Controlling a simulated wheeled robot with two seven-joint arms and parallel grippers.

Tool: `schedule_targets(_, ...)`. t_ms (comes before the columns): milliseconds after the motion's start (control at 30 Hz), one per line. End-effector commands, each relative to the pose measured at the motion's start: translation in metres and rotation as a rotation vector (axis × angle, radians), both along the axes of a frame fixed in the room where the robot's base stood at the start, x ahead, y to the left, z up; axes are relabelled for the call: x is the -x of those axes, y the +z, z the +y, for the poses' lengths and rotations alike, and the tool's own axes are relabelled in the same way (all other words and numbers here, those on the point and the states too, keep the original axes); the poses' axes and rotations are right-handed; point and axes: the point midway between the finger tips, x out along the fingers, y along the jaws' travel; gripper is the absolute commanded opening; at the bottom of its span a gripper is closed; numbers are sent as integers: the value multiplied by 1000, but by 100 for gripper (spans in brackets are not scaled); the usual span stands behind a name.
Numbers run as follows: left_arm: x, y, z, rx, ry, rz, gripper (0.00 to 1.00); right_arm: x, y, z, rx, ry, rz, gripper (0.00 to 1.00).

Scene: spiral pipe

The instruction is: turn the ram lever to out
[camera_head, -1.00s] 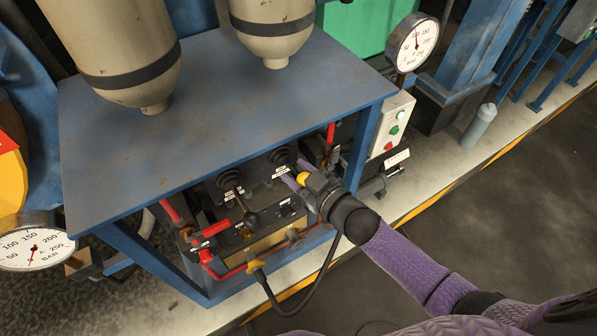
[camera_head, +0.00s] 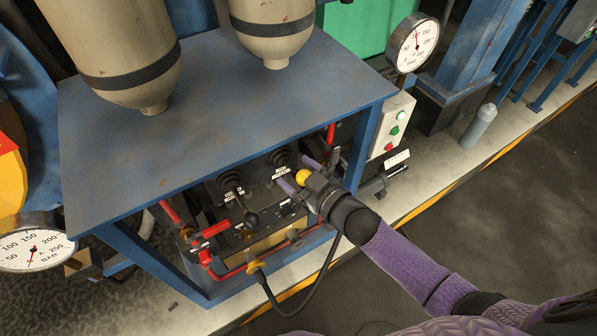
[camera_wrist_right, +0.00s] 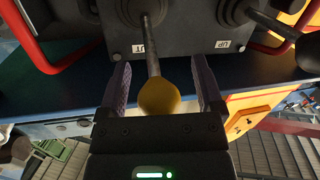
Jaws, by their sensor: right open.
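The ram lever, a thin grey rod with a yellow ball knob (camera_wrist_right: 160,97), stands out from a black control panel in the right wrist view. Its knob (camera_head: 303,177) also shows in the head view. My right gripper (camera_head: 297,174) is open, with one purple finger on each side of the lever and gaps between fingers and knob. In the wrist view the gripper (camera_wrist_right: 160,88) has the knob close to its palm. A white label (camera_wrist_right: 145,48), partly covered by the rod, ends in "UT". My left gripper is not in view.
A second lever with a black knob (camera_head: 252,220) stands left of the gripper, by an "UP" label (camera_wrist_right: 231,45). Red pipes (camera_head: 212,232) and a hose frame the panel. A blue tabletop (camera_head: 200,130) overhangs it.

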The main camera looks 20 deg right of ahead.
Motion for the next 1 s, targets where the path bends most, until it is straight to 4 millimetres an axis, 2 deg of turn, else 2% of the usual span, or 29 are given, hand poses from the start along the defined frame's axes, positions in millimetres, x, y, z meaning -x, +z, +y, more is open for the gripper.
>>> schedule_targets(167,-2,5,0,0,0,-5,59,10,3,-5,0,0,1,85)
schedule_targets(400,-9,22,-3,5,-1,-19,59,57,9,-29,1,0,3,85)
schedule_targets(600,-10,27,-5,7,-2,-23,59,84,11,-43,1,0,2,85)
schedule_targets(1000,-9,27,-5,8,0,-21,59,88,10,-45,0,0,-1,85)
